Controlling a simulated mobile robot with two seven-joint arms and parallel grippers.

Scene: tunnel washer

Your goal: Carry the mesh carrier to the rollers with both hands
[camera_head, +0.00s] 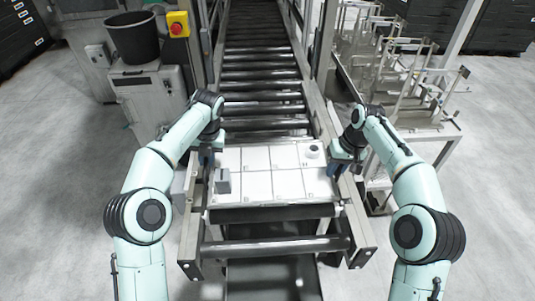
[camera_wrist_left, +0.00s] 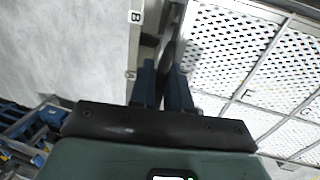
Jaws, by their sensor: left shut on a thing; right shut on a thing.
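The mesh carrier (camera_head: 258,184), a pale rectangular frame with several compartments, is level over the near end of the roller track (camera_head: 262,108). I cannot tell whether it touches the rollers. My left gripper (camera_head: 207,157) is shut on its left side, and my right gripper (camera_head: 345,158) is shut on its right side. In the left wrist view the blue fingers (camera_wrist_left: 163,88) close on the carrier's edge, with its perforated mesh (camera_wrist_left: 235,52) to the right. The right fingertips are partly hidden by the wrist.
A small grey block (camera_head: 222,182) and a pale round piece (camera_head: 312,150) sit in the carrier's compartments. Metal side rails flank the track. A grey machine with a black bucket (camera_head: 134,40) and a red button on yellow (camera_head: 178,24) stands left. A rack (camera_head: 405,85) stands right.

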